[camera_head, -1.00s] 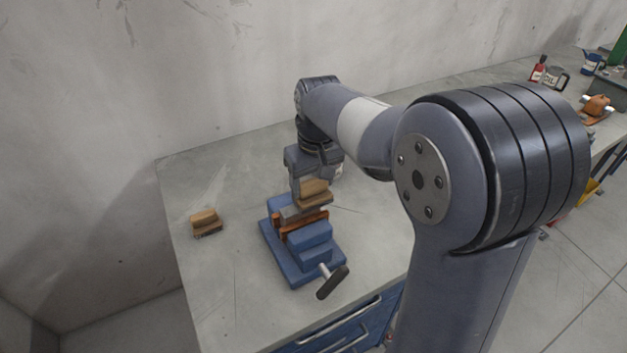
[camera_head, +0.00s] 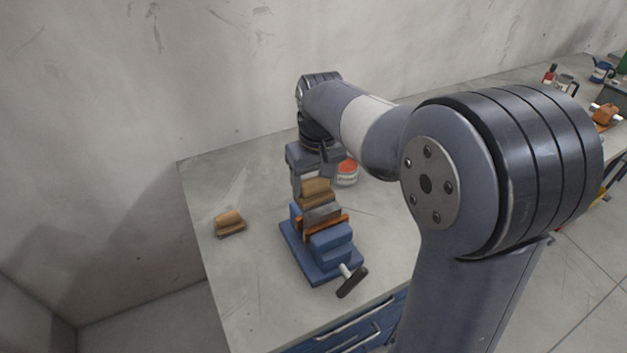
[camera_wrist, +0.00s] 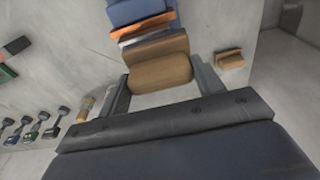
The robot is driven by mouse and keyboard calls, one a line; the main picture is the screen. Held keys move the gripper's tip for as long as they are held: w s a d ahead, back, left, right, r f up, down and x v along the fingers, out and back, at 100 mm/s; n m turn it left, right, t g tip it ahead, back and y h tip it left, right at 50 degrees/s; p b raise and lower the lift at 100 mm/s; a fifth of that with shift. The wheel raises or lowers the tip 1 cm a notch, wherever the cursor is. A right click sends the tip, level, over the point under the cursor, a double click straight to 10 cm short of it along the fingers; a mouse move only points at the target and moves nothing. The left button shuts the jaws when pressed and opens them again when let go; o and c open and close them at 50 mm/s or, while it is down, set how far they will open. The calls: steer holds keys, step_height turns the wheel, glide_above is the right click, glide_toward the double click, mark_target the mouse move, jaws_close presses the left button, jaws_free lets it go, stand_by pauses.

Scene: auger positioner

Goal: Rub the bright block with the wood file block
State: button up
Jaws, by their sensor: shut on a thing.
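My gripper (camera_wrist: 162,88) is shut on the wood file block (camera_wrist: 160,72), a tan and brown wooden block between the two fingers. In the head view the held file block (camera_head: 316,188) is low over the blue vise (camera_head: 318,268), at its orange jaws (camera_head: 335,229). A grey block (camera_head: 322,213), seemingly the bright block, shows at the jaws below the wood. In the wrist view a thin light strip (camera_wrist: 135,36) shows beside the orange. I cannot tell whether the file block touches the bright block.
A second wooden block (camera_head: 230,224) lies on the grey bench left of the vise. A red-and-white can (camera_head: 347,171) stands behind it, near my gripper. The vise handle (camera_head: 352,282) sticks out at the front. The bench left of the vise is mostly clear.

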steer(key=shift+d+r+p, duration=0.1)
steer(key=shift+r+p, duration=1.15)
steer(key=shift+r, duration=0.6)
steer(key=shift+f, duration=0.15)
